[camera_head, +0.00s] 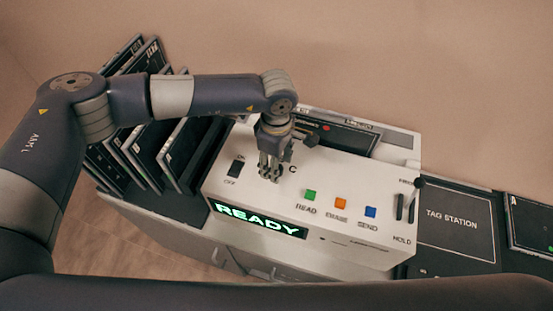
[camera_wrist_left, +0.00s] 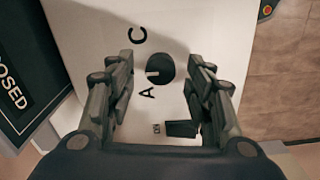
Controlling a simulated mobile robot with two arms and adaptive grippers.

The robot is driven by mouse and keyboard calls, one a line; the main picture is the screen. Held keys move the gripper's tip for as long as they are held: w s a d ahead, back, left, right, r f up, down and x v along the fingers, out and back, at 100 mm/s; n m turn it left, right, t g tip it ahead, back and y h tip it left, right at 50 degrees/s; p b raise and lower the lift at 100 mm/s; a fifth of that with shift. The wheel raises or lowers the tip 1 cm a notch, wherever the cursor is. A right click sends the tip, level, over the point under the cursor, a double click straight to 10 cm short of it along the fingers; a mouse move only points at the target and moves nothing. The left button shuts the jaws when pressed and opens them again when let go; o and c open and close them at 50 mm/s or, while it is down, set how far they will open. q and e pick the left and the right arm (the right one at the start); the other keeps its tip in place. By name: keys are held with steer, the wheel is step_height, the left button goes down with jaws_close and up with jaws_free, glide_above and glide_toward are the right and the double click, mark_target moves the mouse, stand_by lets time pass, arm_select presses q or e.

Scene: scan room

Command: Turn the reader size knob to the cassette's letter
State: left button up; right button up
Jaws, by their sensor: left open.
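The size knob (camera_wrist_left: 160,70) is a dark round dial on the white top of the reader (camera_head: 225,180). A light mark shows on its left side in the left wrist view, between the letters A and C; its exact setting is hard to tell. My left gripper (camera_head: 269,172) is open above the knob. Its fingers (camera_wrist_left: 160,92) are apart on either side of the knob, and I cannot tell whether they touch it. In the head view the gripper hides the knob. A dark cassette (camera_head: 345,138) with a red dot lies at the reader's back; its letter is not readable.
The reader has green (camera_head: 310,195), orange (camera_head: 341,203) and blue (camera_head: 371,211) buttons and a lit READY display (camera_head: 258,219). Several dark cassettes (camera_head: 150,155) stand in a rack at left. The tag station (camera_head: 455,222) is at right, beside a dark plate (camera_head: 533,222) marked A.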

arm_select(q)
steer(key=shift+f, duration=0.45)
steer(key=shift+c, duration=0.6)
steer(key=c, duration=1)
steer(key=shift+o, duration=0.2)
steer(key=shift+f+n+b, duration=0.2)
steer(key=shift+n+b, duration=0.3)
steer(key=shift+b, duration=0.4)
steer(key=n+b, duration=0.9)
steer(key=b, duration=0.3)
steer(key=shift+b, duration=0.3)
steer(key=shift+r+n+b, duration=0.2)
steer(key=shift+n+b, duration=0.8)
steer(key=shift+b, duration=0.05)
